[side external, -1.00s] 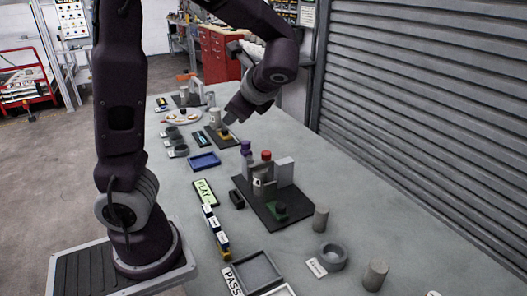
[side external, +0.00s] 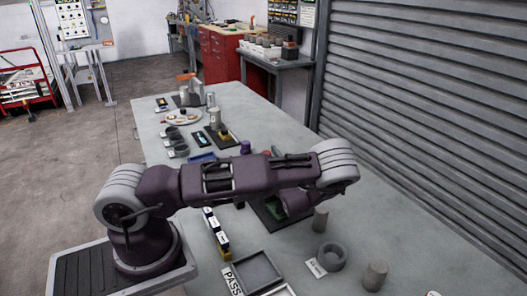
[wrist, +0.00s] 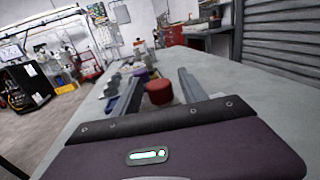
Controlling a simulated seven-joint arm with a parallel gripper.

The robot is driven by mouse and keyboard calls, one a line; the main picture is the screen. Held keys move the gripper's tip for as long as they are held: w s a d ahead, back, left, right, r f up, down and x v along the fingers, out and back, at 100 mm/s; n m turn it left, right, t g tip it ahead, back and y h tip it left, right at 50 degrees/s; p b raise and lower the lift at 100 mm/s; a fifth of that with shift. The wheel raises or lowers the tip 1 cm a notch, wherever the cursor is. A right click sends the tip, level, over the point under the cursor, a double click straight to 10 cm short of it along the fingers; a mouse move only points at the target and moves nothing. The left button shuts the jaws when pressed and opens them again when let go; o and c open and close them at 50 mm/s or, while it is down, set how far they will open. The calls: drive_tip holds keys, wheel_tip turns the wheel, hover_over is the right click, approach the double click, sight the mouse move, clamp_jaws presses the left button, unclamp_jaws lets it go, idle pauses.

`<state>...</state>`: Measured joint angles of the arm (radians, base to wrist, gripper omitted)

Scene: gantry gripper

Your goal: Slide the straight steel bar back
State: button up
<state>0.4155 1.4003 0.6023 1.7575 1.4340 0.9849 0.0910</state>
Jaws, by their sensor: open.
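I cannot pick out the straight steel bar in either view; my arm covers most of the dark base plate (side external: 266,216) where the upright grey parts stood. A green part (side external: 276,208) shows on the plate below the arm. In the wrist view my gripper (wrist: 160,74) is open, with its two grey fingers spread. A red round cap (wrist: 158,93) appears between the fingers; I see no contact. A purple-topped thing (wrist: 141,75) is just beyond, near the left finger. In the side view the fingers are hidden behind my arm.
A grey cylinder (side external: 320,219), a grey ring (side external: 332,258) and another cylinder (side external: 376,275) stand right of the plate. Small blocks (side external: 215,233) and a grey tray (side external: 258,272) lie in front. The table's right side along the shutter (side external: 430,120) is clear.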

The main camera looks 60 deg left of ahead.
drive_tip(key=shift+w+a, duration=0.2)
drive_tip(key=shift+a, duration=0.75)
drive_tip(key=shift+c, duration=0.4)
clamp_jaws()
